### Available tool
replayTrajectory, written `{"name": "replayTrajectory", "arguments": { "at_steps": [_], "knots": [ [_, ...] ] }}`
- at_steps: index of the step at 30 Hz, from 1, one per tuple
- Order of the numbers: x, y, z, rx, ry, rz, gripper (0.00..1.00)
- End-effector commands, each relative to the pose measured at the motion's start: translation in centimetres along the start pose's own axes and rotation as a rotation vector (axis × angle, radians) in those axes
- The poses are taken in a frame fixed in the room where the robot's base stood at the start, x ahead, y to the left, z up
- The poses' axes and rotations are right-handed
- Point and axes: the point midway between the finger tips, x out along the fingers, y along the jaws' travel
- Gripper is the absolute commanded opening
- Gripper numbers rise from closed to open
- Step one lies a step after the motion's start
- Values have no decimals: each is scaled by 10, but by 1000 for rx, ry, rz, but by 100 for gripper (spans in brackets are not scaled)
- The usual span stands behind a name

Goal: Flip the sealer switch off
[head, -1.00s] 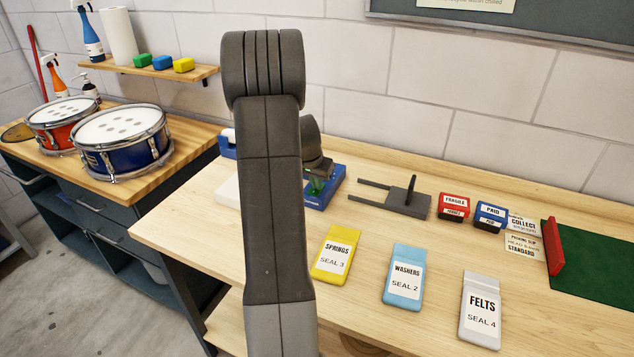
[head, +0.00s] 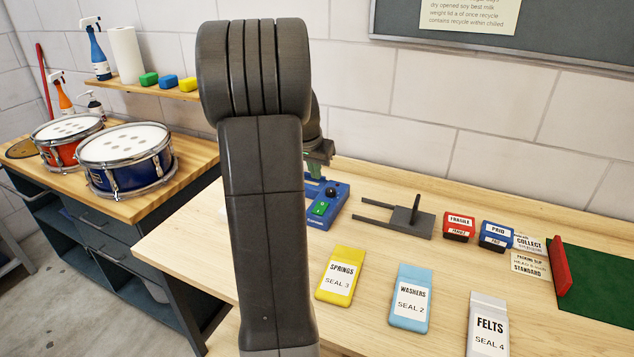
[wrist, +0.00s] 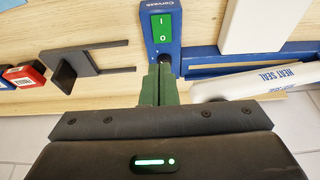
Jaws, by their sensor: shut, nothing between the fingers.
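The sealer's blue control box (head: 336,193) stands on the bench, partly behind my arm in the head view. Its green rocker switch (head: 320,208) shows on top, with a dark knob beside it. In the wrist view the green switch (wrist: 161,27) bears the marks I and O; which side is pressed is unclear. My gripper (wrist: 161,72) is shut and empty, its green fingertips just short of the box's near end. In the head view my gripper (head: 314,168) is above the box, partly hidden. The white sealer arm (wrist: 265,82) reads HEAT SEAL.
Right of the sealer are a dark forked stand (head: 405,218), a red stamp (head: 459,227) and a blue stamp (head: 496,236). Yellow (head: 342,275), light blue (head: 410,297) and grey (head: 488,325) packets lie in front. Bare bench lies between them.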

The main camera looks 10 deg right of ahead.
Motion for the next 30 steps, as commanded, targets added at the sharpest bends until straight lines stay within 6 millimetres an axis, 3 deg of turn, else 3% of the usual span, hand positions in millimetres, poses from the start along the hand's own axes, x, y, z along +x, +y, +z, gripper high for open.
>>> {"name": "replayTrajectory", "arguments": {
  "at_steps": [13, 21, 30],
  "knots": [
    [-6, 0, 0, 0, -1, 0, 0],
    [-3, -6, -15, 2, 4, -1, 0],
    [-4, -6, -15, 1, 3, 0, 0]
  ]
}}
